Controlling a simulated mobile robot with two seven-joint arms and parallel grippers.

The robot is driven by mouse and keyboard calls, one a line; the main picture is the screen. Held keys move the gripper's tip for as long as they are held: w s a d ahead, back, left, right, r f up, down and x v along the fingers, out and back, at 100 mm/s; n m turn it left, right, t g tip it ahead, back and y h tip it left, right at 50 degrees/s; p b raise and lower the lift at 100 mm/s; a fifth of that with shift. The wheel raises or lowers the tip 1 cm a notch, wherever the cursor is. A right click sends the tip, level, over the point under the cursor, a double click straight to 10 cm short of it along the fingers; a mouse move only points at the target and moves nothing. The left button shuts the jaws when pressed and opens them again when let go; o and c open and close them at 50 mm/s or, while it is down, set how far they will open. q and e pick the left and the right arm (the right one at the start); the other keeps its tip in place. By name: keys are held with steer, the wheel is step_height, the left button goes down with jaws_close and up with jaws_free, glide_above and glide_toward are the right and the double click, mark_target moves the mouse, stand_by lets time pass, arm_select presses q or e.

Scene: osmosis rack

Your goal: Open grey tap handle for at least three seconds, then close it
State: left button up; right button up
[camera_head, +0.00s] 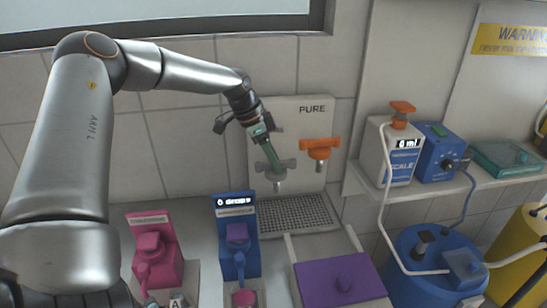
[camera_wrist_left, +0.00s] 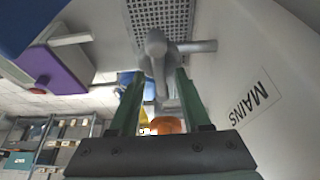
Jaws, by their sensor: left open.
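The grey tap (camera_head: 279,185) sits on a pale panel marked PURE, above a drain grate. My left gripper (camera_head: 266,150) reaches down to it from above, with green fingers. In the left wrist view the grey tap (camera_wrist_left: 156,47) shows its upright part between the open fingers of the left gripper (camera_wrist_left: 158,78), with a bar pointing right. I cannot tell whether the fingers touch it. Part of the tap is hidden behind the fingers in the head view. My right gripper is not in view.
An orange tap (camera_head: 319,148) is close on the right of the grey one. The drain grate (camera_head: 295,214) lies below. Pink (camera_head: 153,252) and blue (camera_head: 237,240) dispensers stand in front, with a purple-topped box (camera_head: 340,283) at right. A shelf holds a scale (camera_head: 398,155).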

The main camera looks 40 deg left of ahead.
arm_select(q)
jaws_close()
stand_by(0.3)
stand_by(0.3)
